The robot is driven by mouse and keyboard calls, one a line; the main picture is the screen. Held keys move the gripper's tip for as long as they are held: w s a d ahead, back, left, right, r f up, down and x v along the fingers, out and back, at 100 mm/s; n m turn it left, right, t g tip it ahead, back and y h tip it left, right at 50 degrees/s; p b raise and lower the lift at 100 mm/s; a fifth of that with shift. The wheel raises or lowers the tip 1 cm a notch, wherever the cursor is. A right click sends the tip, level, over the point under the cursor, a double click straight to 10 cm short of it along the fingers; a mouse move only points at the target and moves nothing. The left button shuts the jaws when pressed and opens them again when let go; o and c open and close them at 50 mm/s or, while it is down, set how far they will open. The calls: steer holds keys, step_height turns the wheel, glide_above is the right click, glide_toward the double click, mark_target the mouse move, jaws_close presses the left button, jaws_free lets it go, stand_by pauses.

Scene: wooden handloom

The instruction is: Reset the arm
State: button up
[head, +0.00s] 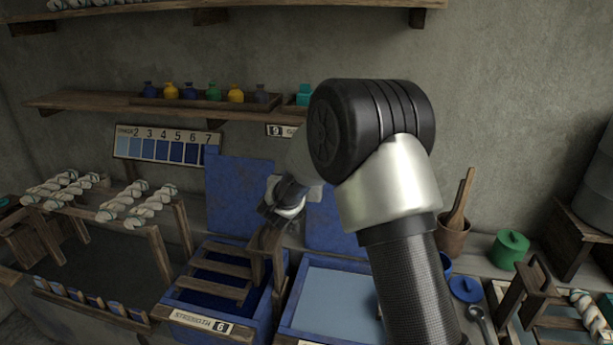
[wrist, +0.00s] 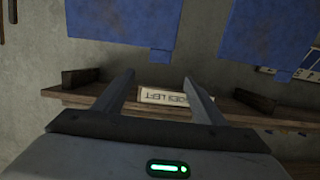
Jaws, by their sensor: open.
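My gripper (head: 268,210) is in the middle of the head view, in front of the blue cloth panels and above the left blue vat (head: 228,318). My elbow and forearm hide part of the wall and the right vat. In the wrist view my gripper (wrist: 160,78) has its two fingers spread apart with nothing between them. Beyond the fingers is a shelf (wrist: 232,112) with a small lettered sign (wrist: 165,98), which appears upside down. Two blue cloths (wrist: 125,22) fill the top of that view.
A wooden rack (head: 212,286) stands in the left vat, close below my gripper. The right vat (head: 325,298) holds pale blue liquid. A wall shelf (head: 70,104) carries several small bottles. White twisted skeins (head: 150,206) lie on a stand at left. A green canister (head: 508,250) stands at right.

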steer(key=shift+s, duration=0.1)
steer(key=s+a+r+n+g+y+p, duration=0.25)
steer(key=s+r+y, duration=0.35)
steer(key=s+r, duration=0.7)
steer(key=s+d+g, duration=0.3)
steer(key=s+d, duration=0.2)
steer(key=s, duration=1.1)
steer(key=s+d+f+n+g+h, duration=0.1)
steer(key=s+d+g, duration=0.2)
steer(key=s, duration=1.3)
steer(key=shift+s+d+p, duration=0.15)
steer(key=shift+d+p, duration=0.3)
steer(key=shift+d, duration=0.45)
steer(key=shift+g, duration=0.25)
